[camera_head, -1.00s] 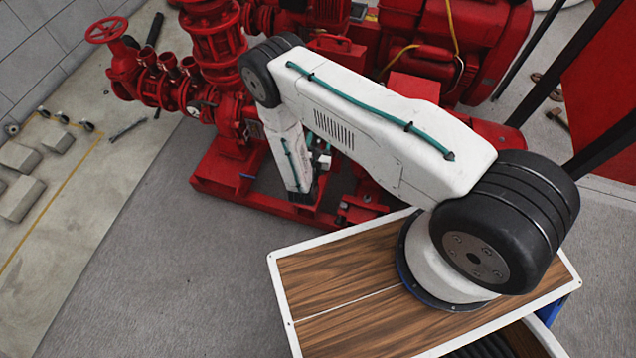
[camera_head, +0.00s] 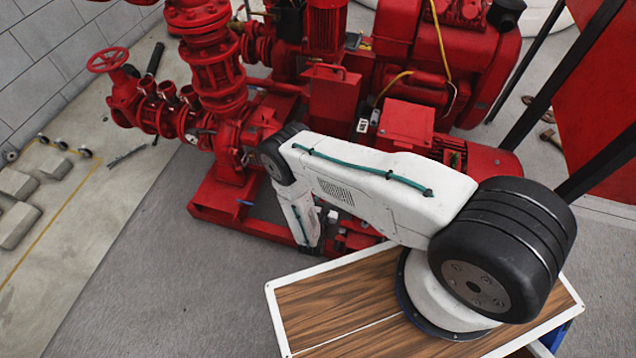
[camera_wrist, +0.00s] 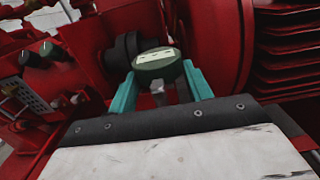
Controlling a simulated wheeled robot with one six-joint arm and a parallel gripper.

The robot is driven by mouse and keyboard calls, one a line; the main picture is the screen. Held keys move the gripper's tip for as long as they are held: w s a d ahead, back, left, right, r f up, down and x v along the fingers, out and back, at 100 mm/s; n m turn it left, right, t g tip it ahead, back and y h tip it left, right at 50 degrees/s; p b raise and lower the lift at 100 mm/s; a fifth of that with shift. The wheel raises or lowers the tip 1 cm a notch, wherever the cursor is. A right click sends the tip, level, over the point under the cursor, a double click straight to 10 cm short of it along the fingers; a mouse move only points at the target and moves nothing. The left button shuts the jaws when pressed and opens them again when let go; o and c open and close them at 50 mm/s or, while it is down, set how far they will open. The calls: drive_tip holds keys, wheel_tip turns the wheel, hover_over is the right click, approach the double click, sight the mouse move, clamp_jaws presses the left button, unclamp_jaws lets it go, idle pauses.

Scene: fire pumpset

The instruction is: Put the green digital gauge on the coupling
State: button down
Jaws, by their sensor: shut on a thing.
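The green digital gauge (camera_wrist: 157,63) is between the two teal fingers of my gripper (camera_wrist: 160,85) in the wrist view. Its pale display face looks toward the camera. My gripper is shut on it. A dark round coupling (camera_wrist: 124,52) shows just behind and left of the gauge, between red housings. I cannot tell whether the gauge touches it. In the head view my arm reaches down at the red pumpset, and its links hide the gauge and fingertips.
The red pumpset (camera_head: 215,75) fills the back of the head view. A red ribbed housing (camera_wrist: 285,45) stands close on the right in the wrist view, and a control panel (camera_wrist: 35,90) with knobs on the left. Open grey floor (camera_head: 130,270) lies at the left.

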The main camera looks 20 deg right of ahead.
drive_tip(key=w+f, duration=0.4)
drive_tip(key=w, duration=0.5)
drive_tip(key=shift+w+a+f, duration=0.15)
drive_tip(key=shift+w+a, duration=0.15)
drive_tip(key=shift+w, duration=0.05)
drive_tip(key=shift+f, duration=0.1)
drive_tip(key=c, duration=0.6)
unclamp_jaws()
